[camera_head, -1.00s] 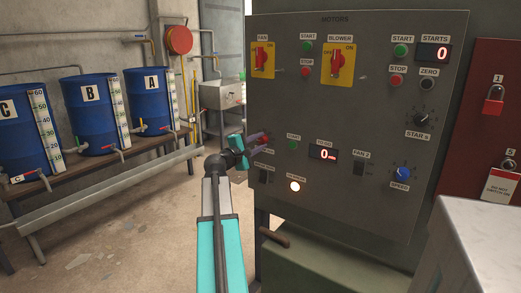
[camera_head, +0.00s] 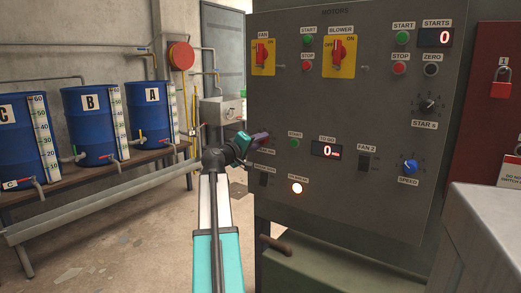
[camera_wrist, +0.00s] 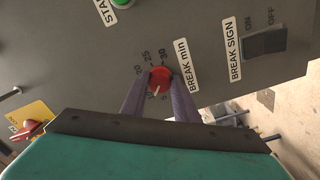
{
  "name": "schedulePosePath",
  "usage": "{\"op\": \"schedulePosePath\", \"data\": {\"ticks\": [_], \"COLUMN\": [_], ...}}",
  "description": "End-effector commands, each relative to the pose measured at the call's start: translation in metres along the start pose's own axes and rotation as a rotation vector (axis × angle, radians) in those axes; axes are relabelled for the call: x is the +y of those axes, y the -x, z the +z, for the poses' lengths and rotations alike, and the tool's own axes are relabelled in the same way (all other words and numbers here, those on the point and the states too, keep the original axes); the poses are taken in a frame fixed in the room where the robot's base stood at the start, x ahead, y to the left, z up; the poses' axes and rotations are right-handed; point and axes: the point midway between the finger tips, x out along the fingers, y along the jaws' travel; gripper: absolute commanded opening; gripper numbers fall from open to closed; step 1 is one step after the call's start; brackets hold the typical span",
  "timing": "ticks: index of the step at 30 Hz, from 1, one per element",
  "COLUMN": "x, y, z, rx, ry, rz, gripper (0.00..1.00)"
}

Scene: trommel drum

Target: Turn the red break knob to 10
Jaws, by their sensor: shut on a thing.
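The red break knob (camera_wrist: 159,78) sits on the grey panel beside the label "BREAK min". Its white pointer aims down and slightly left in the wrist view. The scale marks 25 and 30 show above it; the marks below are partly hidden. My gripper (camera_wrist: 160,88) has its two purple fingers on either side of the knob, shut on it. In the head view my gripper (camera_head: 259,138) is at the panel's left edge and hides the knob. A display (camera_head: 326,150) right of it reads 0.
The grey panel (camera_head: 385,120) carries several switches, buttons and a blue speed knob (camera_head: 410,167). A break sign switch (camera_wrist: 265,42) is near the red knob. A brown handle (camera_head: 276,244) sticks out below. Blue barrels (camera_head: 92,125) stand on a bench at left.

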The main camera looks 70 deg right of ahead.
Motion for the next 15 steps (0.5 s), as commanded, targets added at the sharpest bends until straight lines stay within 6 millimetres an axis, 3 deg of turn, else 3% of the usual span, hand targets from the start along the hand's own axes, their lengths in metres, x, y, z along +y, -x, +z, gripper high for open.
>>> {"op": "schedulePosePath", "data": {"ticks": [15], "x": [-0.0024], "y": [0.0007], "z": [0.0029], "rx": [-0.008], "ry": [-0.149], "rz": [-0.003], "gripper": [0.05]}}
